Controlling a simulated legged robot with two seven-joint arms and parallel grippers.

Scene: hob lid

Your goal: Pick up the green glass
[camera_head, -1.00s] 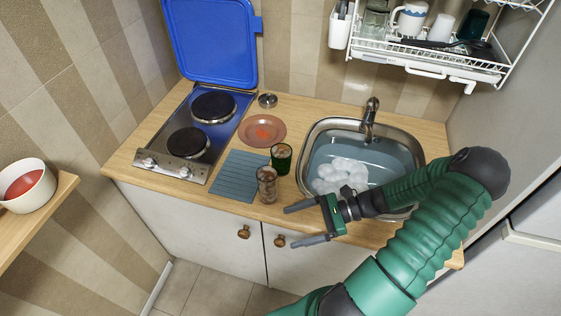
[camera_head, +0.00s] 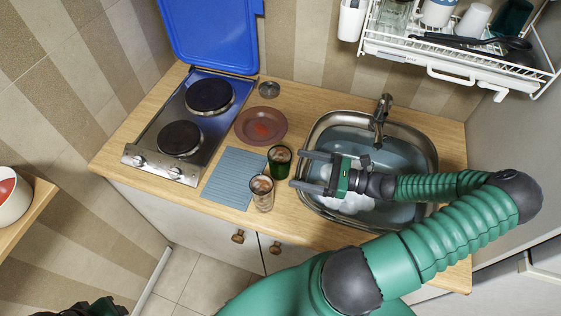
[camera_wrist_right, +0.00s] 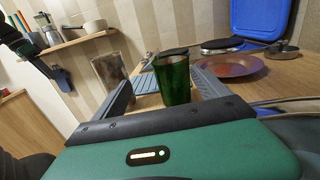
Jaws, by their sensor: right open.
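The green glass (camera_head: 279,162) stands upright on the wooden counter between the blue mat and the sink. My right gripper (camera_head: 301,171) is open and empty just right of it, fingers pointing at it. In the right wrist view the green glass (camera_wrist_right: 174,80) shows between the two spread fingers, ahead of the palm. I cannot tell whether the fingertips reach beside it. A clear glass with brown contents (camera_head: 262,193) stands close by, nearer the counter's front edge. A dark part, probably of my left arm, shows at the bottom left, but its jaws cannot be made out.
The sink (camera_head: 431,150) with water and white cups lies under my right gripper. A brown plate (camera_head: 248,119), a blue ribbed mat (camera_head: 231,181) and a hob (camera_head: 146,153) with its blue lid (camera_head: 210,35) raised lie left. A dish rack (camera_head: 450,60) hangs above right.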

